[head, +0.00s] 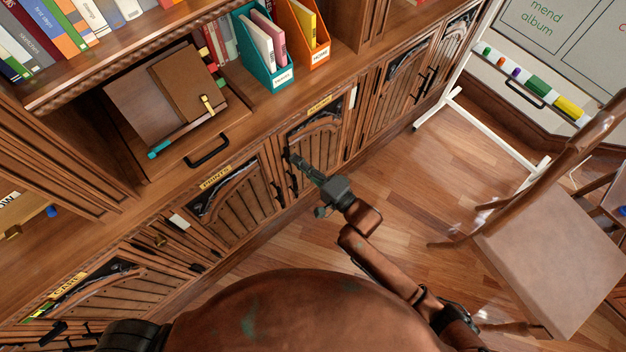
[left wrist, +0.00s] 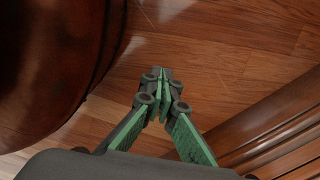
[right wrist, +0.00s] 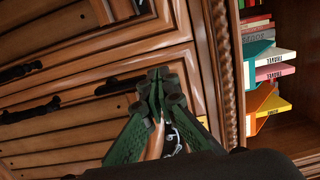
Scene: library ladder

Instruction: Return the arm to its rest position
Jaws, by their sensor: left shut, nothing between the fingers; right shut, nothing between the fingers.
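My right gripper (head: 299,163) reaches up from the lower right in the head view, its tip in front of the cabinet door (head: 313,142) below the shelf. In the right wrist view the right gripper (right wrist: 160,78) is shut and empty, close before the wooden cabinet front; I cannot tell whether it touches. My left gripper (left wrist: 161,76) is shut and empty in the left wrist view, above the wooden floor (left wrist: 205,60). In the head view the left gripper is hidden, with only part of the left arm at the bottom left.
A wooden chair (head: 560,250) and a whiteboard stand (head: 497,141) are at the right. Teal (head: 264,52) and orange (head: 304,34) file holders stand on the shelf. Floor between cabinets and chair is clear.

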